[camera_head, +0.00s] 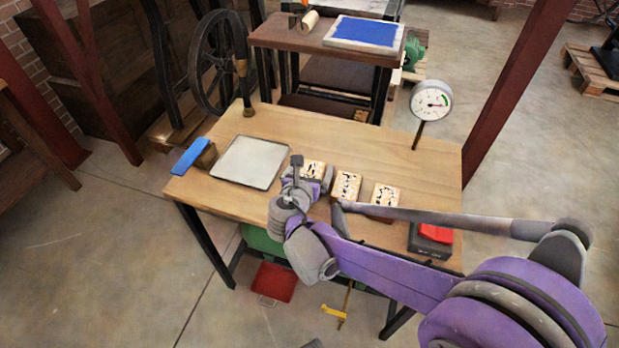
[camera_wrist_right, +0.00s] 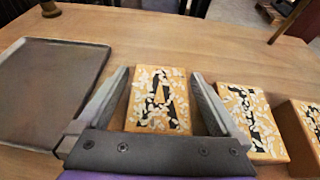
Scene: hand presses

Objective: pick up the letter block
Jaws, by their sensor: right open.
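Three tan letter blocks with black letters and pale flecks stand in a row on the wooden table. In the head view they are the left block (camera_head: 313,168), the middle block (camera_head: 346,185) and the right block (camera_head: 384,196). My right gripper (camera_head: 312,174) is open at the left block. In the right wrist view the left block (camera_wrist_right: 159,100), bearing what looks like an A, stands between the two spread fingers, with gaps at both sides. Its near lower part is hidden by the gripper. The middle block (camera_wrist_right: 250,120) is just right of the right finger. My left gripper is not in view.
A flat grey tray (camera_head: 249,162) lies left of the blocks. A blue-topped tool (camera_head: 190,155) is at the table's left edge. A black box with a red top (camera_head: 430,240) is at the front right. A gauge (camera_head: 431,101) stands at the back right.

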